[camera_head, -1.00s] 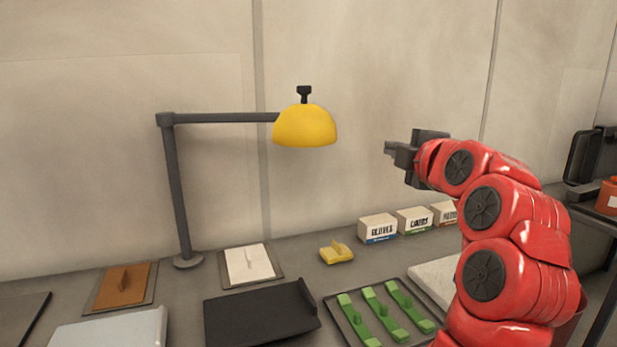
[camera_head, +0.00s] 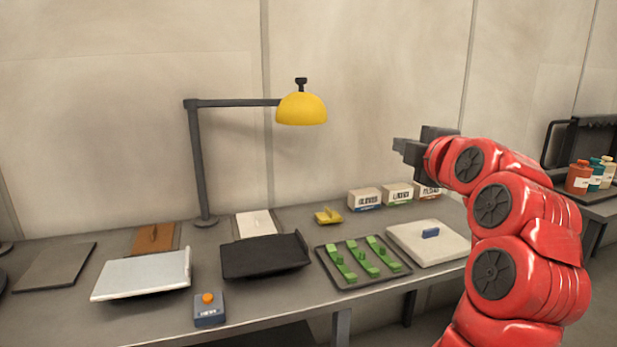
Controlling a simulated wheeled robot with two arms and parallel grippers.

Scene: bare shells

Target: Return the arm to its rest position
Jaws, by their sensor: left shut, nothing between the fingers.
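My right gripper is not in view.
The grey bench (camera_head: 262,294) carries a silver tray (camera_head: 140,275), a black tray (camera_head: 263,257), a tray of green pieces (camera_head: 349,285), a white slab (camera_head: 424,243) and a box with an orange button (camera_head: 208,309). Bottles (camera_head: 578,178) stand at far right.

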